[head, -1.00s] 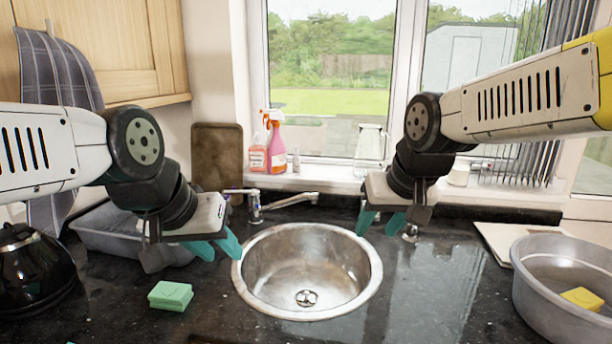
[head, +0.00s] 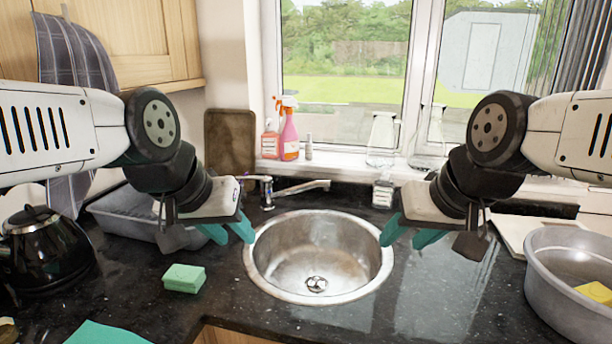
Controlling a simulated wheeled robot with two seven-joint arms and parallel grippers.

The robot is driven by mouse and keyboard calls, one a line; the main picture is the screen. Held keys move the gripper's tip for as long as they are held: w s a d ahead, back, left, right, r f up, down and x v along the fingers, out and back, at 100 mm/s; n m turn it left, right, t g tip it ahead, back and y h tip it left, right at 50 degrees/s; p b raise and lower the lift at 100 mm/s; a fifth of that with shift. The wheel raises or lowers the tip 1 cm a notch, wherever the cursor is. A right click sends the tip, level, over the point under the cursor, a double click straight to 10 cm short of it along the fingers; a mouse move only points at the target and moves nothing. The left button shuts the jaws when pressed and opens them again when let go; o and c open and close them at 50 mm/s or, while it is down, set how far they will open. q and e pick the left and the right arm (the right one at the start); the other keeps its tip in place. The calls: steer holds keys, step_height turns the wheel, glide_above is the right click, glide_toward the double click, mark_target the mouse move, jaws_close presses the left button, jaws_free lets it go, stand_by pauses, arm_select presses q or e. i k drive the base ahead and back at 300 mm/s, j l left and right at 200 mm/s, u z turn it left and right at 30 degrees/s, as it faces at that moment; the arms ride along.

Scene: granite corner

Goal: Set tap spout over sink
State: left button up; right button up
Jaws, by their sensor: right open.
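The metal tap (head: 267,193) stands on the dark worktop behind the sink's left rear edge. Its spout (head: 305,187) points right, running along behind the rear rim rather than over the bowl. The round steel sink (head: 262,284) is empty, with a drain at the bottom. My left gripper (head: 229,232), with teal fingers, is open and empty just left of the sink rim, in front of and left of the tap. My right gripper (head: 410,234) is open and empty by the sink's right rim, apart from the spout.
Spray bottles (head: 289,136) and glass bottles (head: 382,140) stand along the windowsill. A green sponge (head: 184,278) lies left of the sink, with a black kettle (head: 45,250) and grey tray (head: 125,222) further left. A grey basin (head: 545,300) is at the right. The front worktop is mostly clear.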

mark_target(265, 199)
steer(key=l+z, duration=0.35)
steer(key=z, duration=0.15)
steer(key=l+z, duration=0.45)
steer(key=k+j, duration=0.05)
